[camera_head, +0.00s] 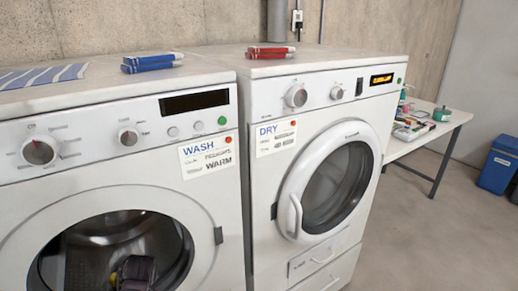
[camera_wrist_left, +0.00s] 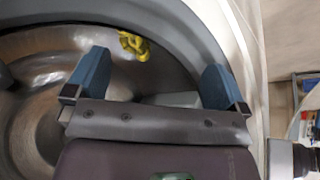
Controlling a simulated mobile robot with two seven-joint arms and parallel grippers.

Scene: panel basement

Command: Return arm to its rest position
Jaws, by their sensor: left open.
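My left gripper (camera_wrist_left: 155,64) is open, its two blue fingers spread wide. In the left wrist view it is at the metal drum (camera_wrist_left: 45,110) of the washing machine, with nothing held between the fingers. A small yellow item (camera_wrist_left: 133,45) lies in the drum beyond the fingers, apart from them. In the head view, a dark purplish part of my left gripper (camera_head: 135,272) shows low in the round opening of the washer (camera_head: 110,215); its fingers cannot be made out there. My right gripper is in neither view.
The dryer (camera_head: 330,120) stands right of the washer, its round door (camera_head: 335,185) shut. Blue (camera_head: 150,64) and red (camera_head: 270,52) items lie on the machine tops. A table (camera_head: 430,130) with small items and a blue bin (camera_head: 499,165) stand farther right. Floor between is clear.

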